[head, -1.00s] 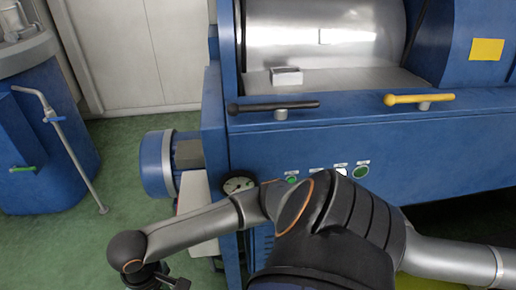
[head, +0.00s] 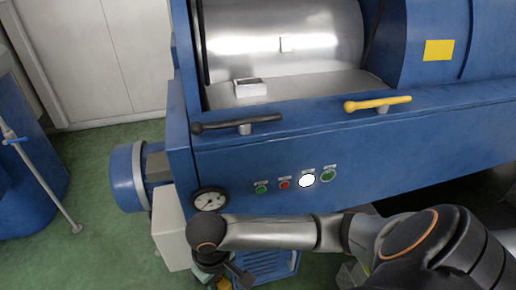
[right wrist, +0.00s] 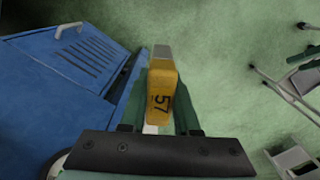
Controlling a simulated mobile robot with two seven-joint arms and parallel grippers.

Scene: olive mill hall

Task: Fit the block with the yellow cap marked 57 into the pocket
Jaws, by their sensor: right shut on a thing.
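The block with the yellow cap marked 57 (right wrist: 161,98) is between the green fingers of my right gripper (right wrist: 158,112) in the right wrist view. The gripper is shut on it, and its grey far end points away from the camera. In the head view my right gripper (head: 212,270) is low, below the gauge, partly cut by the bottom edge, with a bit of yellow at its tip. A small white open-topped box (head: 251,91) sits on the machine's metal shelf; I cannot tell whether it is the pocket. My left gripper is not in view.
The blue machine (head: 260,155) has a black-handled lever (head: 237,124), a yellow-handled lever (head: 378,103), buttons and a gauge (head: 210,199) on its front. In the wrist view a louvred blue panel (right wrist: 75,60) is at left, metal frames (right wrist: 285,90) at right, green floor between.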

